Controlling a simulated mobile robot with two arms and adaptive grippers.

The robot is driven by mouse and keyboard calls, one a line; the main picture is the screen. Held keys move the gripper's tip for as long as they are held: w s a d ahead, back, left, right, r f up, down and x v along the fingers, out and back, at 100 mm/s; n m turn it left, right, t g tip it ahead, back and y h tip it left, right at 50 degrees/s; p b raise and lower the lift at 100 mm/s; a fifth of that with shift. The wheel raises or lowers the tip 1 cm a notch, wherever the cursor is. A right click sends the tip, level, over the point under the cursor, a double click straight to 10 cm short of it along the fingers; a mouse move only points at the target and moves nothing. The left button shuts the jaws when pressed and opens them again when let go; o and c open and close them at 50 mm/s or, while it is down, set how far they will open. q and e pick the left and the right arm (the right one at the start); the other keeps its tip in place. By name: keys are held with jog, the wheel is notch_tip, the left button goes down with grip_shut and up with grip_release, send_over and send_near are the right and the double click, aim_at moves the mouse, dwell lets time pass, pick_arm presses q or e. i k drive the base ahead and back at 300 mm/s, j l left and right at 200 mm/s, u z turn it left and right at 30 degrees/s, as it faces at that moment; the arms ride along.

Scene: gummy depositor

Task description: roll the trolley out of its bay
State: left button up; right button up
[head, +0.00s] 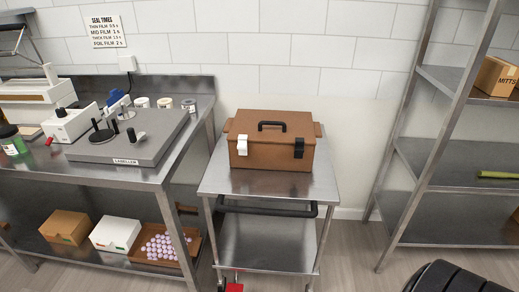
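The steel trolley (268,187) stands against the tiled wall in the middle of the head view, between the workbench and the shelf rack. It has a top tray, an empty lower shelf (265,243) and a black push handle (265,211) across its near side. A brown case (271,155) with a black top handle, one white latch and one black latch sits on the top tray. A red part (234,287) shows low at the trolley's near left leg. The wheels are out of view. Neither of my grippers is in view.
A steel workbench (150,176) stands close along the trolley's left side, with a labeller (130,140) on top and boxes (117,233) below. A steel rack (410,200) stands to the right, with a floor gap (345,250) between it and the trolley.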

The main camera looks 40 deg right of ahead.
aim_at(268, 226)
jog(key=z, duration=1.2)
